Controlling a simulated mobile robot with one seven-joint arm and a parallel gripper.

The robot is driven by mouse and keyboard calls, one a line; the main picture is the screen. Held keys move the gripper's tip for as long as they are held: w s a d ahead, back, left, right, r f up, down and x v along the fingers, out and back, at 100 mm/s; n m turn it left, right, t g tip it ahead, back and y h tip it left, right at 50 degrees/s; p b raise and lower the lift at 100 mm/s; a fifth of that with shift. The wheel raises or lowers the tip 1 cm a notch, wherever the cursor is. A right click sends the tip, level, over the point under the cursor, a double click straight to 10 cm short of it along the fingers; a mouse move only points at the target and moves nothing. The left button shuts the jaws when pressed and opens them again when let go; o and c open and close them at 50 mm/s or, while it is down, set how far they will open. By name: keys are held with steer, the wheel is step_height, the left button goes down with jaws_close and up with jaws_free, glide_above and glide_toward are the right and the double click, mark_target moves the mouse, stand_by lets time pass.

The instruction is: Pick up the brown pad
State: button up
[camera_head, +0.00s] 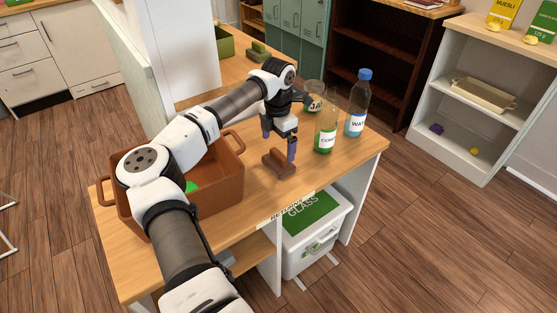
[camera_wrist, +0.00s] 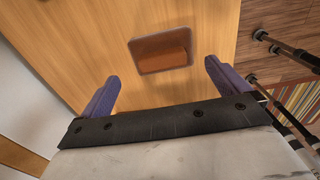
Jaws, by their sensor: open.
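The brown pad (camera_head: 279,164) lies on the wooden counter, right of the brown crate. It is a flat brown base with a raised grip along its top. My gripper (camera_head: 280,146) is above the pad, fingers pointing down, open and empty. In the wrist view the pad (camera_wrist: 161,50) lies ahead of and between the two purple fingers of my gripper (camera_wrist: 160,82), apart from both.
A brown crate (camera_head: 222,193) holding something green stands left of the pad. A green-labelled bottle (camera_head: 326,133), a blue-capped water bottle (camera_head: 358,106) and a jar (camera_head: 314,92) stand behind to the right. The counter (camera_head: 345,160) is clear toward its right front edge.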

mark_target(279, 154)
steer(key=shift+s+d+f+p, duration=0.1)
steer(key=shift+f+p, duration=0.45)
steer(key=shift+f, duration=1.15)
steer(key=shift+s+f+p, duration=0.1)
steer(key=shift+f+p, duration=0.4)
steer(key=shift+f, duration=1.15)
steer(key=c, duration=0.7)
steer(key=shift+r, duration=0.15)
step_height(279, 154, up, 20)
steer(key=b, duration=0.3)
steer(key=shift+b, duration=0.3)
